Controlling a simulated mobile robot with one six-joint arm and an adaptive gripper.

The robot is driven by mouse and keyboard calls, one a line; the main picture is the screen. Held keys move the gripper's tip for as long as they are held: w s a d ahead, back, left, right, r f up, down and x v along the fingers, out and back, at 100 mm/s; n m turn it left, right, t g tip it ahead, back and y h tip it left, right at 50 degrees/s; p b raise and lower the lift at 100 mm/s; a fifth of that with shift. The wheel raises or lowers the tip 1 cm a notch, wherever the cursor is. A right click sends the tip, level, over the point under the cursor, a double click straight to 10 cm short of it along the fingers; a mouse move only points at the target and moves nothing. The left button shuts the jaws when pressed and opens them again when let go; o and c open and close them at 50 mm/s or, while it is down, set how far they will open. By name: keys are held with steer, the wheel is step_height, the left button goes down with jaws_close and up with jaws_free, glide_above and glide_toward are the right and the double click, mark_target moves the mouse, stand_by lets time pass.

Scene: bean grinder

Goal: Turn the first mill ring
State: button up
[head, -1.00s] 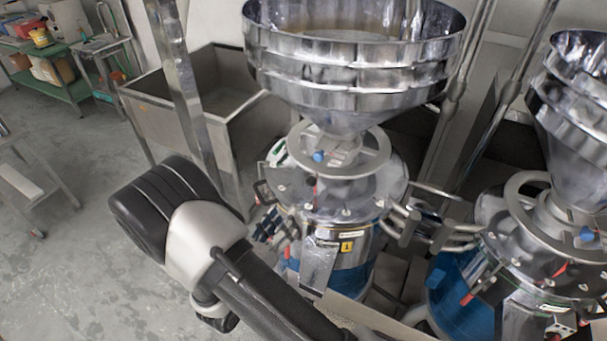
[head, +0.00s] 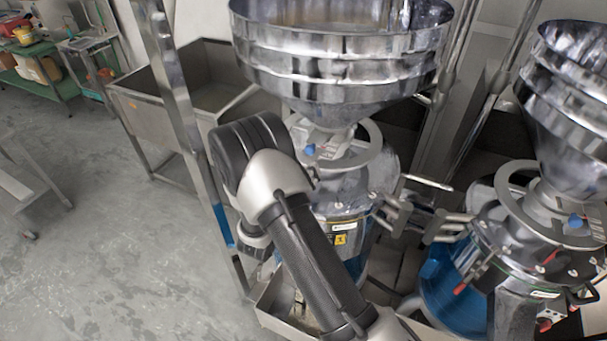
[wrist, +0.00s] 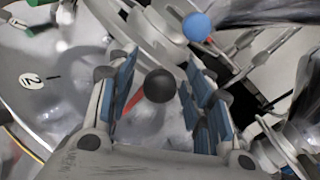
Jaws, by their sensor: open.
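The first mill (head: 345,205), with a yellow label, stands at the centre of the head view under a large steel hopper. Its grey ring (head: 375,143) circles the hopper neck; my arm covers its left part. In the wrist view my gripper (wrist: 162,62) is open, its blue-padded fingers spread on both sides of a black ball knob (wrist: 160,86). A red lever (wrist: 130,106) shows beside the knob. The knob appears apart from both fingers. A blue knob (wrist: 197,27) lies beyond the right fingertip. In the head view my gripper is hidden behind my arm.
A second mill (head: 470,275) with its own hopper stands close on the right. Clamps and handles (head: 425,210) fill the gap between the mills. A steel post (head: 180,110) and a steel bin (head: 150,110) stand behind at left.

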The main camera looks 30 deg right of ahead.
steer(key=shift+c, duration=0.2)
jaws_close()
stand_by(0.4)
